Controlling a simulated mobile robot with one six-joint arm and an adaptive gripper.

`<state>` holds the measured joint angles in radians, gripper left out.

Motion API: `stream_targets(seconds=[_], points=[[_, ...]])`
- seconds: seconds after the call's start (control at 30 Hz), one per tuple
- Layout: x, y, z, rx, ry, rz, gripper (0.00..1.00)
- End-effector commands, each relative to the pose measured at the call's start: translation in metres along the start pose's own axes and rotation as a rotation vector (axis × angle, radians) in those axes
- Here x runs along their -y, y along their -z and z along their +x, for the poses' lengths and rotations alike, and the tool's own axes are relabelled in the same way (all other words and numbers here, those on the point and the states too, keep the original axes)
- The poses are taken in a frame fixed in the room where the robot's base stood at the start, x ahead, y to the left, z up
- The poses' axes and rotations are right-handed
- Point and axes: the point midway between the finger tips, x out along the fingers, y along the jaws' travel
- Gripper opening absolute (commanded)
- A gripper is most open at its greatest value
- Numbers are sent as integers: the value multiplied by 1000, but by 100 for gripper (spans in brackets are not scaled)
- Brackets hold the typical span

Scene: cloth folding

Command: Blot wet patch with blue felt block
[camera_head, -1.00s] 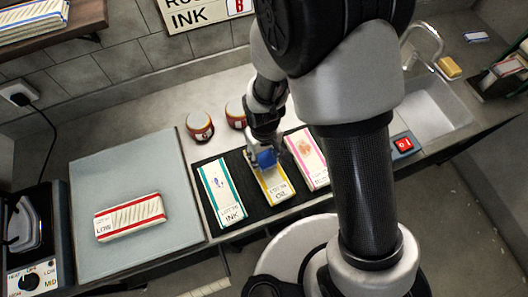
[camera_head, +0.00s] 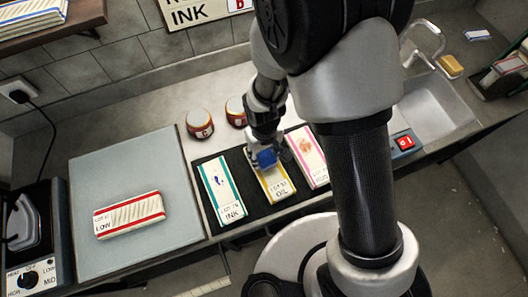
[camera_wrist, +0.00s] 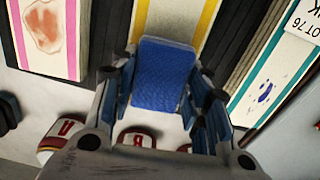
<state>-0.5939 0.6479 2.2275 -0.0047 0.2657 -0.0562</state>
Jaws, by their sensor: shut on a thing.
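The blue felt block (camera_head: 265,159) is held in my gripper (camera_head: 264,163), low over the upper part of the yellow-edged OIL cloth (camera_head: 276,187). In the wrist view the block (camera_wrist: 163,75) sits between the two fingers, with the yellow-edged cloth (camera_wrist: 180,20) beyond it. I cannot tell whether the block touches the cloth. No wet patch shows on the visible part; the block and gripper may hide it. The green-edged INK cloth (camera_head: 222,190) has a small blue stain. The pink-edged cloth (camera_head: 305,155) has a reddish stain.
The cloths lie on a black mat (camera_head: 250,207). A red-striped folded cloth (camera_head: 130,215) lies on a grey board (camera_head: 100,175) at left. An iron (camera_head: 22,225) is at far left; a sink (camera_head: 430,108) is at right.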

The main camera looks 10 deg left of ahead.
Motion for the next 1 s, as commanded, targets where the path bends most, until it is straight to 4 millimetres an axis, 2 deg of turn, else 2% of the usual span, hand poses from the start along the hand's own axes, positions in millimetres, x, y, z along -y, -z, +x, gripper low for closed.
stream_targets(seconds=[1.0], points=[[0,0,8,0,0,0,24]])
